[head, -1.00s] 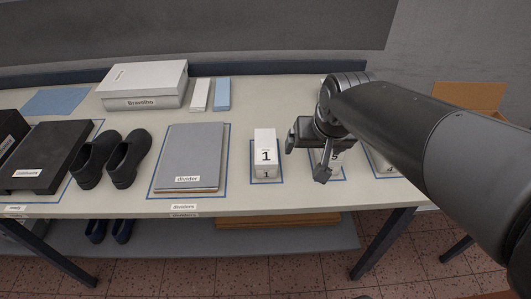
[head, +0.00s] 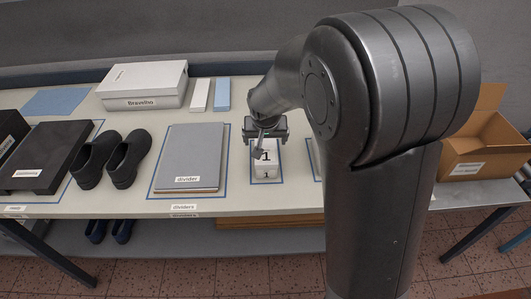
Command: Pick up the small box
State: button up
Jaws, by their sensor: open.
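A small white box (head: 268,172) marked "1" stands upright inside a blue outline on the table. My gripper (head: 262,148) is at the top of this box, pointing down, and hides part of its upper end. The jaws are open. I cannot tell from this view whether the fingers are around the box or just above it. The other small boxes seen to its right are now hidden behind my arm.
A stack of grey dividers (head: 190,158), black shoes (head: 125,160) and a large white box (head: 145,85) stand to the left. White and blue strips (head: 223,95) lie behind. An open cardboard box (head: 485,145) is at the right. My arm covers the right part of the table.

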aim_at(266, 146)
jog(key=x, duration=0.9)
jog(key=shift+d+r, duration=0.1)
jog(key=shift+c, duration=0.6)
jog(key=c, duration=1)
